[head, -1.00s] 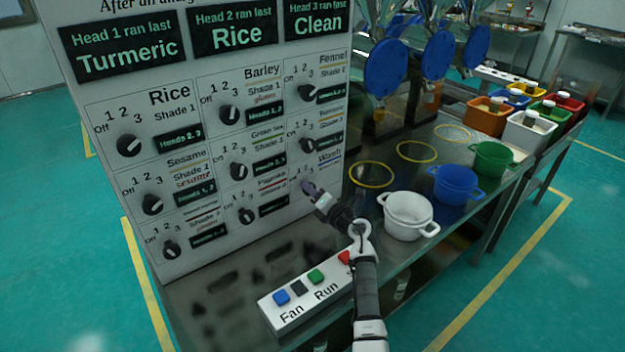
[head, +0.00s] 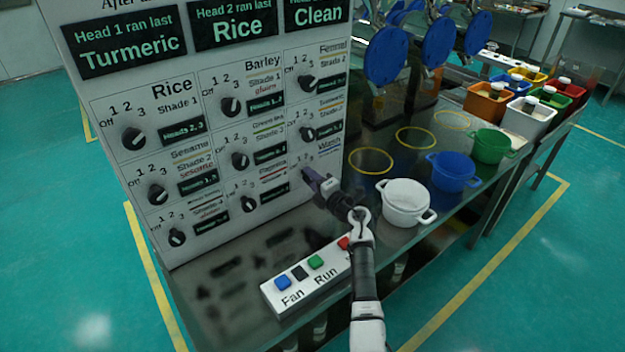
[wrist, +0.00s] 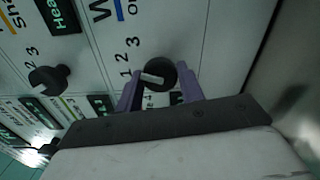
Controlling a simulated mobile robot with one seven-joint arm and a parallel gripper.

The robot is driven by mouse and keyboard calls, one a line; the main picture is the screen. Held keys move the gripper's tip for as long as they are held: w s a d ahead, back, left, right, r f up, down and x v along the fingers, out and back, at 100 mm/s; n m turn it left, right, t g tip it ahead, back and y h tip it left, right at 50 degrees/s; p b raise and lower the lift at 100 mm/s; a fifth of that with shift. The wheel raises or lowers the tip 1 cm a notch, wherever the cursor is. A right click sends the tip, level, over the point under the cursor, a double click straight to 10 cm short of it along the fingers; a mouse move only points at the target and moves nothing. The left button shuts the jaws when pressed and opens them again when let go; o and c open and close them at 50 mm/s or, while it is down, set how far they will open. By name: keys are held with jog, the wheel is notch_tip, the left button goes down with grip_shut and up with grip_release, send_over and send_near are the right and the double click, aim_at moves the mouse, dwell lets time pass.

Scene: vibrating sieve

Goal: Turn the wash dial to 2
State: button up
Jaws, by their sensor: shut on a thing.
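The wash dial (wrist: 160,75) is a round black knob with a white pointer, beside the Wash label with a blue stripe (wrist: 119,9). In the wrist view its pointer points left, toward the 1; the 2 (wrist: 124,58) and 3 (wrist: 133,42) are above that. My gripper (wrist: 162,88) has its purple fingers on either side of the knob, shut on it. In the head view my gripper (head: 308,175) is at the panel's lower right and hides most of this dial.
The white panel (head: 120,90) carries several other dials; one (wrist: 48,80) is close by in the wrist view. A button box (head: 308,275) lies on the table below. White (head: 405,205), blue (head: 452,174) and green (head: 491,147) pots stand to the right.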

jog(key=o, duration=1)
jog(key=b+v, duration=0.2)
jog(key=v, duration=1.2)
jog(key=shift+b, duration=0.4)
